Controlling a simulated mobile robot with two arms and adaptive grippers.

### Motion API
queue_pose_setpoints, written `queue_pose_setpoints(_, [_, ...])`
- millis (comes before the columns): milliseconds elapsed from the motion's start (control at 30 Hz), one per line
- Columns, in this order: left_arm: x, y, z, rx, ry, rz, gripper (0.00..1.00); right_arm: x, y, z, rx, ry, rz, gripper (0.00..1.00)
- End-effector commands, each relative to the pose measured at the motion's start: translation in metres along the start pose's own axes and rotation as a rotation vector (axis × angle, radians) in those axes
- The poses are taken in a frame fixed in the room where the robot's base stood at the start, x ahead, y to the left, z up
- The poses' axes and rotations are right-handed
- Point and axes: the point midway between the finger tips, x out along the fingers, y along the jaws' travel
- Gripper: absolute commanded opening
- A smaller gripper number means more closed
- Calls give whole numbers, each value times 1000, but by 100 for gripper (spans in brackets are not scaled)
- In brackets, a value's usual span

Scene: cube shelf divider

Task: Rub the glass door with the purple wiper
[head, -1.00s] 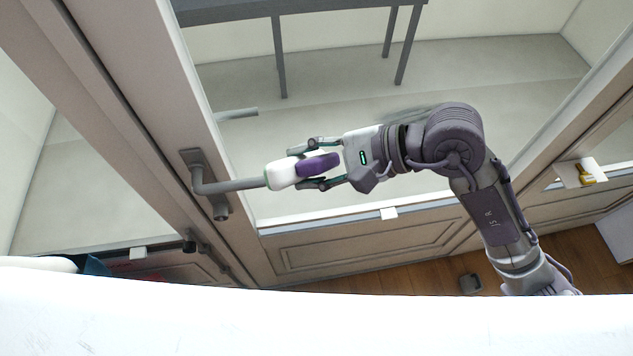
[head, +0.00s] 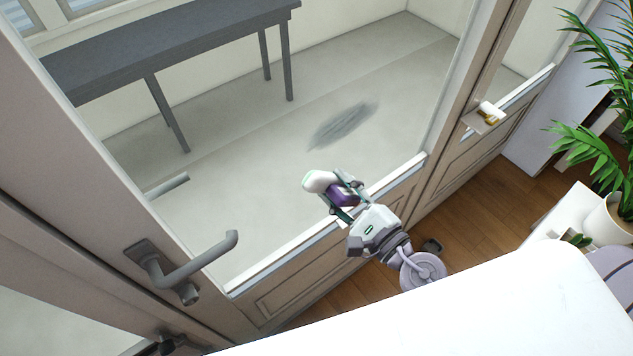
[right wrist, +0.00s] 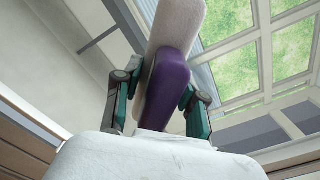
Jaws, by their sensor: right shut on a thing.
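My right gripper (head: 341,193) is shut on the purple wiper (head: 343,197), with one finger on each side of its purple body. The wiper's white pad (head: 319,181) points away from the gripper, up and left in the head view. In the right wrist view the purple body (right wrist: 166,88) sits between the fingers with the pale pad behind it. The glass door (head: 250,200) is in front, and a dark grey smudge (head: 343,126) shows on it above the wiper. I cannot tell whether the pad touches the glass. My left gripper is not in view.
The door's lever handle (head: 190,266) juts out at the left. A dark grey table (head: 165,50) stands behind the glass. A potted plant (head: 610,215) and a white surface (head: 500,310) are nearer.

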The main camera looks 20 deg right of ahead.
Motion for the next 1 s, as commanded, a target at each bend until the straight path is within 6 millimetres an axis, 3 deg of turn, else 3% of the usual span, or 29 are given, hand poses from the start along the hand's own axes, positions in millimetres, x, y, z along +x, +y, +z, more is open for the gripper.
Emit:
queue_pose_setpoints(300, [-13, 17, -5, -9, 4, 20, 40, 21, -3, 0, 1, 2, -9, 0])
queue_pose_setpoints(600, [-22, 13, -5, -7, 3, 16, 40, 50, -1, 0, 0, 2, -6, 0])
queue_pose_setpoints(1000, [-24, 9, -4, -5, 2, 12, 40, 59, 0, -1, -1, 1, -4, 0])
